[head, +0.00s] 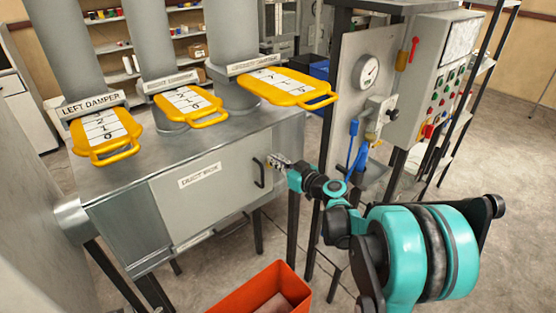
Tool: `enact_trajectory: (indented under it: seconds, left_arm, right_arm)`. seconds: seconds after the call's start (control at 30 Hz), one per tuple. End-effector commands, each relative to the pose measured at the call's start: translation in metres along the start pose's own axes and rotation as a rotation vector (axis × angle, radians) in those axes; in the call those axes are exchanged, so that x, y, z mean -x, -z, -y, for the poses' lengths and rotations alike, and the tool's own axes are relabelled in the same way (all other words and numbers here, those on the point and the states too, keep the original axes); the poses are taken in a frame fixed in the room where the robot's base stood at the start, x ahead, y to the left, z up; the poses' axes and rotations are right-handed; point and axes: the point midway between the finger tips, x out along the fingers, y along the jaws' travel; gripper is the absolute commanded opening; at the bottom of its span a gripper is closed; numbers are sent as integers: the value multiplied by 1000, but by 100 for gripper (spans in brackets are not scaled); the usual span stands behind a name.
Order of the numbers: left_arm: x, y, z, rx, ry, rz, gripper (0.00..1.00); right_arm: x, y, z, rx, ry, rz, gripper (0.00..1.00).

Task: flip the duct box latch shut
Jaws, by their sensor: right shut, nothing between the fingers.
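The duct box (125,215) is a grey metal box on dark legs, with three round ducts rising from its top. Its front door (200,205) appears closed and carries a white label and a black handle (259,173) at its right edge. My right gripper (277,163) is at the box's front right corner, just right of the handle, shut and empty. The latch cannot be made out clearly; the gripper and wrist cover that area. I cannot tell whether the gripper touches it. My left gripper is not in view.
Yellow-handled damper plates (103,148) stick out over the box top. An orange bin (245,292) stands on the floor below. A panel with a gauge (368,70), blue-handled valves (353,140) and a button cabinet (432,85) stand at right. Open floor lies beyond.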

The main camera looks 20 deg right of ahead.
Motion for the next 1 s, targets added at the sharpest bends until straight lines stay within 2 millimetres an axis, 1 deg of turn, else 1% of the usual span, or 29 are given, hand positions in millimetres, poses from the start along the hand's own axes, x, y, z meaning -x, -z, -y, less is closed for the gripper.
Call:
enact_trajectory:
  seconds: [0.1,0.4,1.0]
  left_arm:
    - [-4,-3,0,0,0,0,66]
    - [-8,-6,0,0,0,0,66]
    - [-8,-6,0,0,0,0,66]
  right_arm:
    - [-1,-6,4,70,-8,0,0]
    - [-2,-12,7,63,-8,0,0]
    - [-2,-12,7,61,-8,0,0]
